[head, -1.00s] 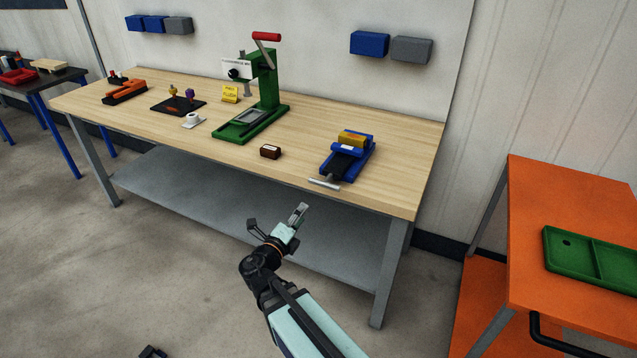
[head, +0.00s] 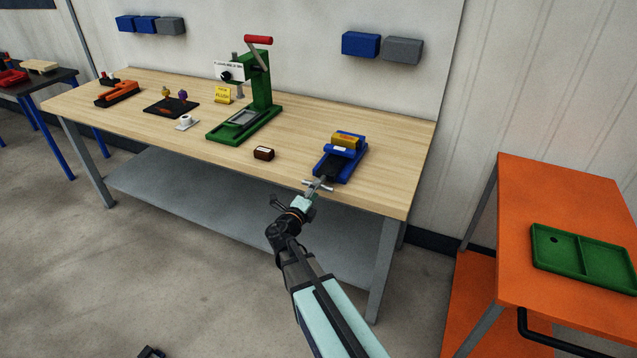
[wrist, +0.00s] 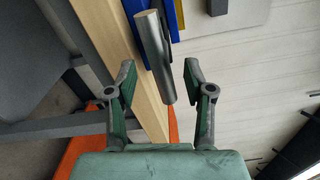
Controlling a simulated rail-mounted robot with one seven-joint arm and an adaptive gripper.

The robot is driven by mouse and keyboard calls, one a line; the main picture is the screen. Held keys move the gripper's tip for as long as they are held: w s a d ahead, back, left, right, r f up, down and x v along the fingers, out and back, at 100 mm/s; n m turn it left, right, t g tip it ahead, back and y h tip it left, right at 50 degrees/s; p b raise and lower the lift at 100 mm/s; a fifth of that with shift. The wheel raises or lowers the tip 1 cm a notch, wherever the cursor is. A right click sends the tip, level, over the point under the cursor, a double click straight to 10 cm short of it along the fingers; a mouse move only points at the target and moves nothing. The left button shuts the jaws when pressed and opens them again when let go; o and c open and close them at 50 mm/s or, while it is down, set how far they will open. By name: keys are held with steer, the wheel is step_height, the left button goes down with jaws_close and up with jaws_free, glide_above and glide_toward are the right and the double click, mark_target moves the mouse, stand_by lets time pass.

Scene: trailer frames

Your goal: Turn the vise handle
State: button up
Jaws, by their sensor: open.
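The blue vise (head: 340,160) stands near the right front edge of the wooden bench, with a brown-yellow block (head: 347,139) in its jaws. Its grey bar handle (head: 325,187) sticks out past the front edge. My gripper (head: 312,190) is at the handle in the head view, and its fingertips are hard to make out there. In the wrist view, my gripper (wrist: 160,80) is open. The handle bar (wrist: 155,58) runs between the two fingers there, apart from both, with its end nearest the camera.
The wooden bench (head: 330,115) carries a green press (head: 257,95) and a small brown box (head: 264,153) left of the vise. An orange table (head: 505,190) with a green tray (head: 590,280) stands at the right.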

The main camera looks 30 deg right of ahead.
steer(key=shift+p+x, duration=0.35)
steer(key=shift+x, duration=1.5)
steer(key=shift+c, duration=0.3)
